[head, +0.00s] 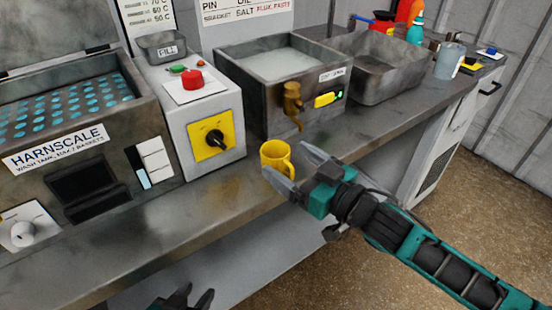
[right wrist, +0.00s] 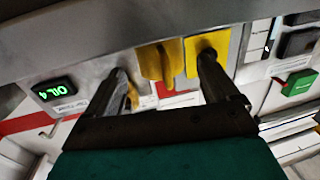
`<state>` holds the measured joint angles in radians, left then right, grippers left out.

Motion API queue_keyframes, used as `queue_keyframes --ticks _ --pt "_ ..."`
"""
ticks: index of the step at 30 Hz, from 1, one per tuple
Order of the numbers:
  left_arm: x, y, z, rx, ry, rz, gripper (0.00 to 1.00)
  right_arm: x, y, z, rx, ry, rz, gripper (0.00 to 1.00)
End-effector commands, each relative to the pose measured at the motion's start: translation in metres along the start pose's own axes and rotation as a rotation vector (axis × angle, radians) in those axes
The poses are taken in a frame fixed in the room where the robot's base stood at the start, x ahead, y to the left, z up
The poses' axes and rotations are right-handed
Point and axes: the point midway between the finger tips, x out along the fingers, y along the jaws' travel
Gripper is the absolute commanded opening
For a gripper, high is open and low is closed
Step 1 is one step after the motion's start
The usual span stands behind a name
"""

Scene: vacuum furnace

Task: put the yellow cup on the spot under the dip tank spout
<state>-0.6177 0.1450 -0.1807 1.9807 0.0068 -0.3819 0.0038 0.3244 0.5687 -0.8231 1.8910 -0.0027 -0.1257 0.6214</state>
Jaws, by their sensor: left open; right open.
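The yellow cup (head: 277,155) stands upright on the bench near its front edge, left of and in front of the brass spout (head: 292,100) on the dip tank (head: 262,98). My right gripper (head: 294,168) is open at the cup, one finger on its far right side and one in front. In the right wrist view, which is upside down, the cup (right wrist: 158,62) shows between the open fingers (right wrist: 165,80); contact cannot be told. No marking shows on the bench under the spout. My left gripper (head: 197,296) is open and empty at the bottom edge, only partly in view.
A control box (head: 205,115) with a red button and yellow rotary switch stands left of the cup. The wash tank (head: 70,130) is further left. A metal tray (head: 375,70) and a grey cup (head: 449,62) stand right.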

Motion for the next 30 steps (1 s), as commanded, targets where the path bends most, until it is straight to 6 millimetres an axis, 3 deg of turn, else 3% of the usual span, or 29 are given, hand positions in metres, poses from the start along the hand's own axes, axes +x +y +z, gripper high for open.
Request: queue_keyframes --ticks 6,15,30 --pt "0.002 0.000 0.000 0.000 0.002 0.000 0.43 0.030 -0.001 -0.001 0.001 0.001 0.000 0.88" --pt "0.002 0.000 -0.002 0.000 0.005 0.001 0.43 0.034 -0.001 -0.001 0.001 0.000 0.000 0.87" --pt "0.002 0.000 -0.003 0.001 0.006 0.001 0.43 0.033 -0.001 -0.001 0.001 0.000 0.001 0.39"
